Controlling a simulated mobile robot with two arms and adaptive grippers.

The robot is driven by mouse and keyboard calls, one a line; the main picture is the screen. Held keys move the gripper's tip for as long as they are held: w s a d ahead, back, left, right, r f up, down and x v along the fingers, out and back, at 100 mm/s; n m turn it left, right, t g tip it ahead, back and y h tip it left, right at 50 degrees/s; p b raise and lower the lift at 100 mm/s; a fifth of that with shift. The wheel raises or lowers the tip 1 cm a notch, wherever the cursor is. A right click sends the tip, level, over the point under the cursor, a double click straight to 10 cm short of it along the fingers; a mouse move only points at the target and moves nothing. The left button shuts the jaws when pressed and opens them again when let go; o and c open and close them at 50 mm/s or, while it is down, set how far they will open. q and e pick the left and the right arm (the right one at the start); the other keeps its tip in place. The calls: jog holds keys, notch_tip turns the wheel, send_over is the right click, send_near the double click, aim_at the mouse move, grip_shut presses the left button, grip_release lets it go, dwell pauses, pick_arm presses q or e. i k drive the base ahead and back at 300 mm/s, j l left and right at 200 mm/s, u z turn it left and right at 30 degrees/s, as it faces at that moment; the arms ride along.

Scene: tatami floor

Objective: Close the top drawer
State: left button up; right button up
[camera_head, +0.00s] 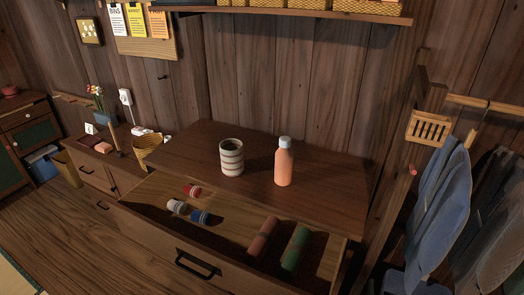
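The top drawer (217,238) of the dark wooden dresser is pulled out toward me. Its front has a dark bar handle (197,264). Inside lie several small red, blue and white items (192,190) toward the left, and a red roll (263,237) and a green roll (296,248) on the right. A striped cup (231,158) and a pink bottle with a white cap (284,163) stand upright on the dresser top (330,180). Neither of my grippers shows in the head view.
A low cabinet (92,170) with a yellow basket (147,148) stands left of the dresser. Blue cloths (437,205) hang on the right. A shelf (290,11) runs along the wall above. Wooden floor (70,240) is open at the lower left.

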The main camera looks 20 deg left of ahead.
aim_at(215, 252)
jog(key=u, duration=1.1)
